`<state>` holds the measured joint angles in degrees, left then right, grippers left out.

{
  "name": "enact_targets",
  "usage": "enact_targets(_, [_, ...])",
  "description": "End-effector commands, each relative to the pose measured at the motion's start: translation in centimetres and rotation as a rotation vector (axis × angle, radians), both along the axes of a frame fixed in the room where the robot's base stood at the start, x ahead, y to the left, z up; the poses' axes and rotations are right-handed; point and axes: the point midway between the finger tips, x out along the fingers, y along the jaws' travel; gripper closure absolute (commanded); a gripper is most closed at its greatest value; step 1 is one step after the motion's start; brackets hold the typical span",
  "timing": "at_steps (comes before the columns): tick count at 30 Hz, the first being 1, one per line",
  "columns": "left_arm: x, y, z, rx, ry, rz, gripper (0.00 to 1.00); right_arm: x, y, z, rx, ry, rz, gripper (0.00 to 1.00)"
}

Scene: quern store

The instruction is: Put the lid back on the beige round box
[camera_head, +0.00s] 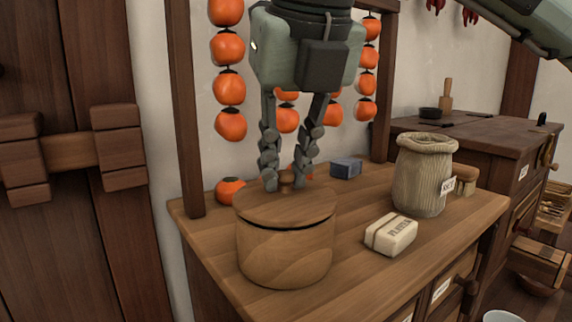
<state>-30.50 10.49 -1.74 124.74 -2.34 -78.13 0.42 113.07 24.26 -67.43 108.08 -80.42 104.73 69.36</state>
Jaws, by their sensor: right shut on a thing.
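The round wooden box (284,258) stands at the front left of the wooden counter. Its flat round lid (286,208) is at the box's mouth, with a small knob on top. A dark gap shows between the lid and the rim along the front and right, so the lid seems slightly raised or tilted there. My right gripper (286,183) points down from above, its two fingers shut on the lid's knob. My left gripper is not in view.
Right of the box on the counter (350,284) lie a cream labelled block (391,235) and a sack (424,178). A small blue-grey block (346,168) and an orange fruit (229,190) are behind. Strings of orange fruit (228,90) hang between wooden posts.

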Motion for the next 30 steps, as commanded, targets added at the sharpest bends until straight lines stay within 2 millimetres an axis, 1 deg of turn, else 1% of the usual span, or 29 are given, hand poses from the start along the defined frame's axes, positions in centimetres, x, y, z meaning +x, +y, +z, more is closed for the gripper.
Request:
enact_targets(8, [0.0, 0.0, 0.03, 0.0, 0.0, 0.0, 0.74, 0.0, 0.01, 0.04, 0.0, -0.001, 0.0, 1.0])
enact_targets(9, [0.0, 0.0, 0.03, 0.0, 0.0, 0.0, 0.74, 0.0, 0.01, 0.04, 0.0, -0.001, 0.0, 0.78])
enact_targets(14, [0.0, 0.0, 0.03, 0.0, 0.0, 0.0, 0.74, 0.01, 0.01, 0.03, 0.0, 0.0, 0.0, 0.58])
enact_targets(20, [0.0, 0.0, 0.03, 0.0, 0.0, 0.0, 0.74, 0.01, 0.0, 0.02, 0.0, 0.0, 0.0, 0.58])
enact_targets(25, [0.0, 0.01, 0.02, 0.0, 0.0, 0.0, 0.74, 0.01, 0.0, 0.0, 0.0, 0.0, 0.0, 0.38])
enact_targets(30, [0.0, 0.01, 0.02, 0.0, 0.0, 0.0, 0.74, 0.01, 0.0, 0.0, 0.0, 0.0, 0.0, 0.38])
